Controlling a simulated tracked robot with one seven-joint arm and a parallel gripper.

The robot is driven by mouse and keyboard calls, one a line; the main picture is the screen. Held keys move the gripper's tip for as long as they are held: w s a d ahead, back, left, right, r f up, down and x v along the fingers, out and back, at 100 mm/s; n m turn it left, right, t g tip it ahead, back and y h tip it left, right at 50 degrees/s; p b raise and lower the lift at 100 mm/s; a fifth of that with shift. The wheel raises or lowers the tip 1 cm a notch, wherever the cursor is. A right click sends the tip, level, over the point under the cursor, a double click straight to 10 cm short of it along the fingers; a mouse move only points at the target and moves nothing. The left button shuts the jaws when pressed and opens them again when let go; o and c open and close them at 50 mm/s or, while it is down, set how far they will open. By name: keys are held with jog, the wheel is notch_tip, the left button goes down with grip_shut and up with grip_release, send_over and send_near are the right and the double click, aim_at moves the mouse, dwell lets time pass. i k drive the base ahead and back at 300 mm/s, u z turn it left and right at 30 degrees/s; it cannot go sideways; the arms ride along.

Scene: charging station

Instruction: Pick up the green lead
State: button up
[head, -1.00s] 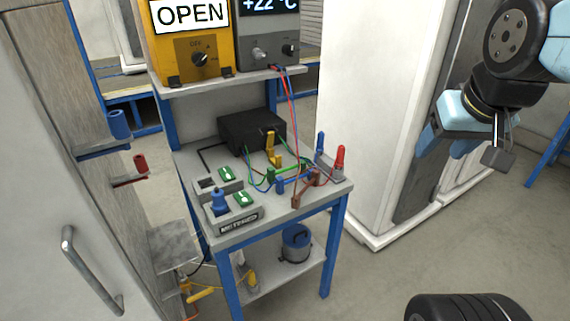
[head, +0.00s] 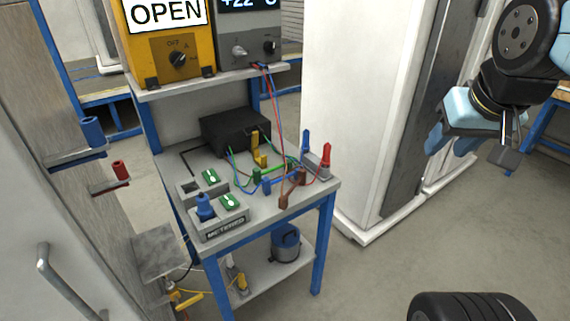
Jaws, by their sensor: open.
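The green lead (head: 256,175) lies on the table top in the head view, its green plug ends among blue, brown and yellow ones. Its wire runs close to the others, and I cannot fully trace it. My gripper (head: 475,145) is at the right, well apart from the table and to its right. It is open and empty, pointing down and to the left. Its fingertips are only partly clear.
The grey table (head: 240,235) also bears a black box (head: 233,131), a metered block (head: 222,222), a blue plug (head: 204,206) and a red post (head: 326,156). A white cabinet (head: 357,90) stands between table and gripper. A shelf with instruments (head: 177,50) overhangs the table's back.

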aim_at(258, 172)
jog(key=u, duration=1.05)
jog(key=i, duration=0.1)
jog(key=z, duration=2.65)
jog(key=k, duration=1.25)
jog(key=u, duration=1.8)
jog(key=i, duration=1)
